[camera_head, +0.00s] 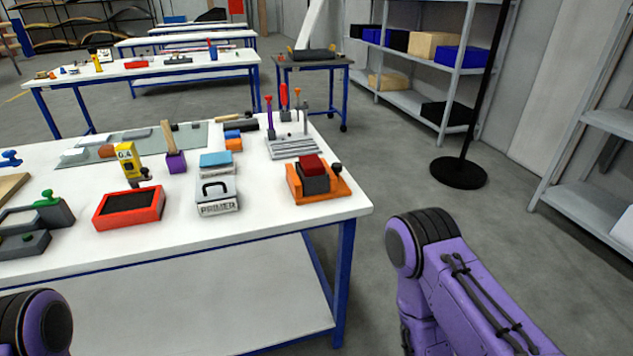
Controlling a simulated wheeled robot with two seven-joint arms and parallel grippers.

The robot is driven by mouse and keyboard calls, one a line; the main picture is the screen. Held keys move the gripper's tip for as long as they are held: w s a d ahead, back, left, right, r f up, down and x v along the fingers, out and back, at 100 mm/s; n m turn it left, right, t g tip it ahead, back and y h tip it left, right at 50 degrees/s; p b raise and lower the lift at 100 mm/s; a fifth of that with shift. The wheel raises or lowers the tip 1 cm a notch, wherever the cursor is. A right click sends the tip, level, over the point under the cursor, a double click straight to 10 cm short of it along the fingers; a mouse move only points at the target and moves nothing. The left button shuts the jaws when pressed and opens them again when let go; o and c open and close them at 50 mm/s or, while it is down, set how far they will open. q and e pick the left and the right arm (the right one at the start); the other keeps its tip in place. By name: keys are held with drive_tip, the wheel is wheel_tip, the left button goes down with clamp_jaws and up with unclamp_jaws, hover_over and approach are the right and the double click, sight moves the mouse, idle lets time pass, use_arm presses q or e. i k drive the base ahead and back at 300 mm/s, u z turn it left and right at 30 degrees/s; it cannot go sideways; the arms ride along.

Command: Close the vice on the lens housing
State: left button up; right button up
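An orange vice (339,190) stands at the right front corner of the white workbench. A dark grey block (316,184) with a red top (312,163) sits in the middle of it; this looks like the lens housing, but I cannot be sure. A dark knob (337,169) stands at the vice's right end. Any gap between jaws and part is too small to tell. My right arm shows at the lower right, off the bench, and part of my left arm shows at the lower left corner. Neither gripper is in view.
A white workbench (262,222) holds a red tray (160,215), a box marked PRIMER (217,208), a purple block (175,163) and a grey tool rack (290,150) with upright tools. Grey fixtures (55,215) stand at the left. The bench's front strip is mostly clear.

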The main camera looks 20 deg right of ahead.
sight(338, 167)
drive_tip(key=u, duration=0.5)
drive_tip(key=k, duration=1.15)
drive_tip(key=z, duration=0.6)
drive_tip(key=i, duration=1)
drive_tip(key=z, duration=0.2)
